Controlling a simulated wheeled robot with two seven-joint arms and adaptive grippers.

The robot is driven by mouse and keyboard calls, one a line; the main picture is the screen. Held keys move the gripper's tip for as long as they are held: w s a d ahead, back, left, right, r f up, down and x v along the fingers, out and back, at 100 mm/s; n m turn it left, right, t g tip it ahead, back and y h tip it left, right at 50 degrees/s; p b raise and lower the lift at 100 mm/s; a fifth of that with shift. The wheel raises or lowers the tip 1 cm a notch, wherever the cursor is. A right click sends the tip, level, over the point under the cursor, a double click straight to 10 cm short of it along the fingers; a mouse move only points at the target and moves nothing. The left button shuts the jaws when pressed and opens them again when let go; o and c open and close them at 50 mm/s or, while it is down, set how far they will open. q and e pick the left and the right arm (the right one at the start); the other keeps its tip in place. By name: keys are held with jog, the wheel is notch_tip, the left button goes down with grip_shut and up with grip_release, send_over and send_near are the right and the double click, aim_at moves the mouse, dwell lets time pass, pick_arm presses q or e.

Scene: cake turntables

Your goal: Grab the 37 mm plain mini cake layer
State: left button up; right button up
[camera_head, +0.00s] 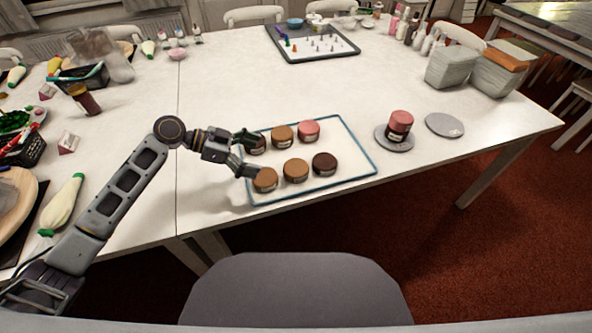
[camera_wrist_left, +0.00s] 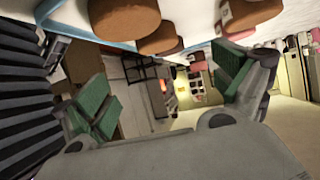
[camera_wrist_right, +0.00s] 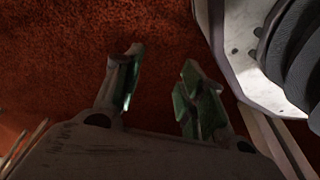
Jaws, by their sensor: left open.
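Mini cake layers with small labels stand in two rows on a blue-rimmed tray (camera_head: 350,138). The back row has a dark layer (camera_head: 257,147) partly hidden by my gripper, a brown one (camera_head: 282,137) and a pink one (camera_head: 308,131). The front row has a tan layer (camera_head: 265,180), another tan one (camera_head: 296,170) and a dark brown one (camera_head: 324,164). The labels are too small to tell which is 37 mm. My left gripper (camera_head: 252,155) is open and empty at the tray's left edge. My right gripper (camera_wrist_right: 160,88) is open and empty above red carpet.
A pink layer (camera_head: 401,117) is stacked on a dark one on a grey turntable (camera_head: 394,144). An empty turntable (camera_head: 444,125) is to its right. Grey bins (camera_head: 452,68) stand at the right. A piping bag (camera_head: 62,205) lies at left.

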aim_at(293, 167)
pick_arm(q)
jog(key=x, duration=0.7)
pick_arm(e)
jog(key=shift+w+a+r, duration=0.2)
jog(key=shift+a+r, duration=0.05)
jog(key=shift+r, duration=0.1)
pick_arm(q)
jog(key=shift+d, duration=0.1)
jog(key=shift+d+f, duration=0.25)
jog(key=shift+d, duration=0.1)
jog(key=shift+x, duration=2.15)
pick_arm(e)
jog(key=shift+w+r, duration=0.15)
jog(key=shift+r, duration=0.1)
pick_arm(q)
jog(key=shift+a+f, duration=0.1)
jog(key=c, duration=1.1)
pick_arm(e)
jog(key=shift+f, duration=0.1)
